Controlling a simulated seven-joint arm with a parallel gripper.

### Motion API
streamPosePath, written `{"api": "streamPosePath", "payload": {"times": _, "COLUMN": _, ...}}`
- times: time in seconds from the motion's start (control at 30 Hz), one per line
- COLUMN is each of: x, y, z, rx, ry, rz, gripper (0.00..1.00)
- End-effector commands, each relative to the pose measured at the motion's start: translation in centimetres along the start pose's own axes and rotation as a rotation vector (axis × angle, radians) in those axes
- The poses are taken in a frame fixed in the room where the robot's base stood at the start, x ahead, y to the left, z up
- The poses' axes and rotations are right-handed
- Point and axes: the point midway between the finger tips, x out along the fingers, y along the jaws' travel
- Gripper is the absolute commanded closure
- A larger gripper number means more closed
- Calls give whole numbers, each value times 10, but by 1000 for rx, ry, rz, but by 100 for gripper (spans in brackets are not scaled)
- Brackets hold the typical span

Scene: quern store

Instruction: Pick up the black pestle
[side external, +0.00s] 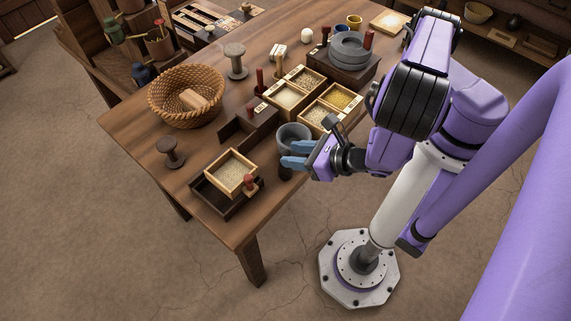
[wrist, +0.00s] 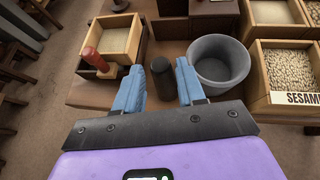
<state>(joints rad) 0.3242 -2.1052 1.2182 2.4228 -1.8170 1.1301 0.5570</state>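The black pestle (wrist: 162,80) stands between the two blue fingers of my gripper (wrist: 160,84) in the wrist view, with a narrow gap to each finger. My gripper is open. In the side view my gripper (side external: 295,155) is over the near table edge, in front of the grey mortar (side external: 292,135). A dark shape just below the fingers there may be the pestle; the fingers hide most of it. The mortar, a round grey bowl (wrist: 219,62), is right of the pestle in the wrist view and looks empty.
A wooden box of grain (side external: 231,172) and a red-handled stamp (wrist: 95,60) are left of my gripper. A sesame box (wrist: 289,75) is close on the right. A wicker basket (side external: 186,97), spools and more grain boxes stand farther back on the table (side external: 135,118).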

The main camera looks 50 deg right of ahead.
Motion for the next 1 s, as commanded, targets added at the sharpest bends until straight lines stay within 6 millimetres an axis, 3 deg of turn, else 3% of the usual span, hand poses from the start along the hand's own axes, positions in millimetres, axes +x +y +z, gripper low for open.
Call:
{"api": "streamPosePath", "payload": {"times": 0.3, "x": 43, "y": -1, "z": 0, "rx": 6, "ry": 0, "rz": -5, "gripper": 61}}
{"api": "streamPosePath", "payload": {"times": 0.67, "x": 52, "y": 0, "z": 1, "rx": 1, "ry": -1, "rz": -1, "gripper": 61}}
{"api": "streamPosePath", "payload": {"times": 0.8, "x": 52, "y": 0, "z": 1, "rx": 1, "ry": -1, "rz": -1, "gripper": 99}}
{"api": "streamPosePath", "payload": {"times": 1.0, "x": 52, "y": 0, "z": 1, "rx": 1, "ry": -1, "rz": -1, "gripper": 99}}
